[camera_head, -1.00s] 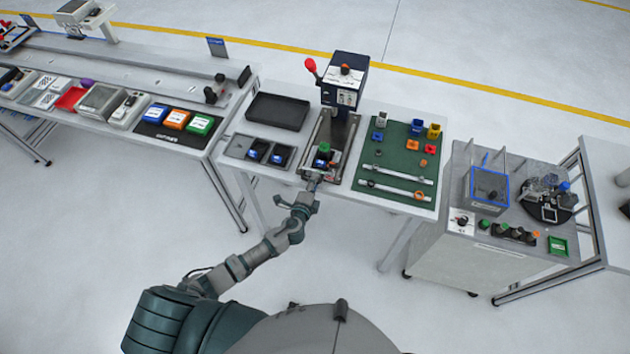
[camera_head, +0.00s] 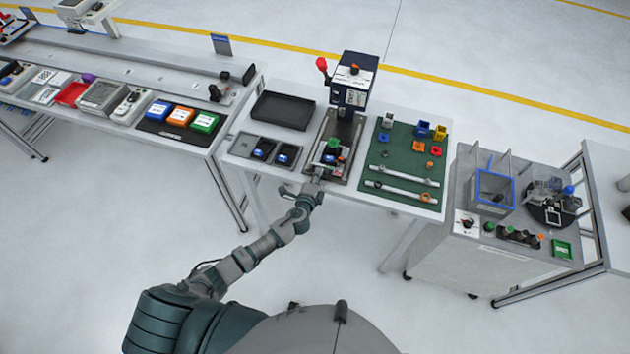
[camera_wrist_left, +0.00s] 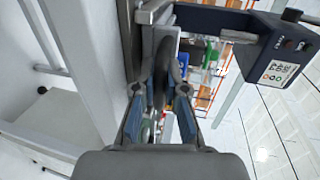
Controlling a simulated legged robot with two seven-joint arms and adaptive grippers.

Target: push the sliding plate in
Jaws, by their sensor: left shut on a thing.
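The sliding plate (camera_head: 328,160) lies on the metal base (camera_head: 341,174) of the dark blue press (camera_head: 354,84). It carries a small part with a green top (camera_head: 334,144). My left gripper (camera_head: 317,180) is at the plate's front end, at the near edge of the table. In the left wrist view its two blue-padded fingers (camera_wrist_left: 160,105) are closed around a dark rounded piece (camera_wrist_left: 166,65), which looks like the plate's handle; the contact is partly hidden. My right gripper is in neither view.
A black tray (camera_head: 283,109) and a grey holder with dark parts (camera_head: 263,150) are left of the base. A green mat (camera_head: 408,158) with small coloured parts and two rails is to the right. The press has a red-knobbed lever (camera_head: 322,64).

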